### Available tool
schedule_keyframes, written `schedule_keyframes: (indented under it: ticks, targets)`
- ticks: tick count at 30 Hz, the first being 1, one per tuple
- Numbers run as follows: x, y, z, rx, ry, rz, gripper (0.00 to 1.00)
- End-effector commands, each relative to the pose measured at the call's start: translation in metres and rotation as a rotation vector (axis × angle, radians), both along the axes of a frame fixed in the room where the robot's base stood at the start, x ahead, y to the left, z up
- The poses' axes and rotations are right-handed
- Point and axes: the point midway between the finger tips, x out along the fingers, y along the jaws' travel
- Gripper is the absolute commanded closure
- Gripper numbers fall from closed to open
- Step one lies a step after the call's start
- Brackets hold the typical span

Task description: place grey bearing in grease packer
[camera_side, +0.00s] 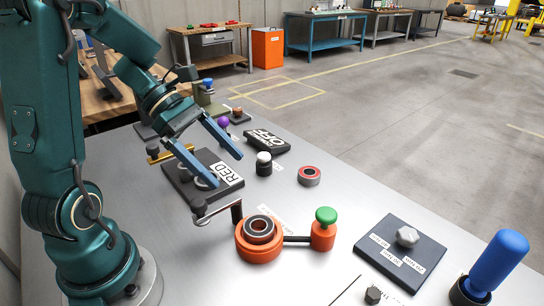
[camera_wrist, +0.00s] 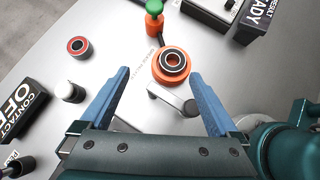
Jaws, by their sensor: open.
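The orange grease packer (camera_side: 243,249) stands on the grey table, with a green-knobbed orange post (camera_side: 323,233) joined to it by a dark bar. The grey bearing (camera_side: 260,229), a dark ring with a silvery rim, lies flat in the packer's round cup, its top standing a little proud. In the wrist view the bearing (camera_wrist: 173,61) sits within the packer's orange ring (camera_wrist: 161,75). My gripper (camera_side: 227,171) is open and empty, above the table and behind-left of the packer. In the wrist view the packer shows beyond and between my fingertips (camera_wrist: 159,74).
A red-sealed bearing (camera_side: 309,176) lies apart on the table. A RED-labelled black plate (camera_side: 205,190), an OFF block (camera_side: 267,142) and a white-topped knob (camera_side: 264,163) stand near my gripper. A dark plate with a hex knob (camera_side: 401,252) and a blue handle (camera_side: 497,262) are at right.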

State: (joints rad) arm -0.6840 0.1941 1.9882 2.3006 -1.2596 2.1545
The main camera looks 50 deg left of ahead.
Motion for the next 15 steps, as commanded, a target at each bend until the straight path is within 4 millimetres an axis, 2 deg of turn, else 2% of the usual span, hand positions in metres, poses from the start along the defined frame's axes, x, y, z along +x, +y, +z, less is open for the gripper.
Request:
schedule_keyframes:
  ticks: [4, 6, 8, 11, 13, 15]
  targets:
    - [0.058, -0.005, 0.030, -0.093, -0.083, 0.393, 0.04]
    - [0.085, -0.002, 0.054, -0.212, -0.118, 0.649, 0.04]
    - [0.101, 0.003, 0.075, -0.354, -0.131, 0.872, 0.04]
    - [0.111, 0.016, 0.104, -0.645, -0.116, 1.221, 0.04]
    - [0.107, 0.025, 0.117, -0.880, -0.069, 1.448, 0.04]
    - [0.096, 0.033, 0.121, -1.134, 0.009, 1.663, 0.04]
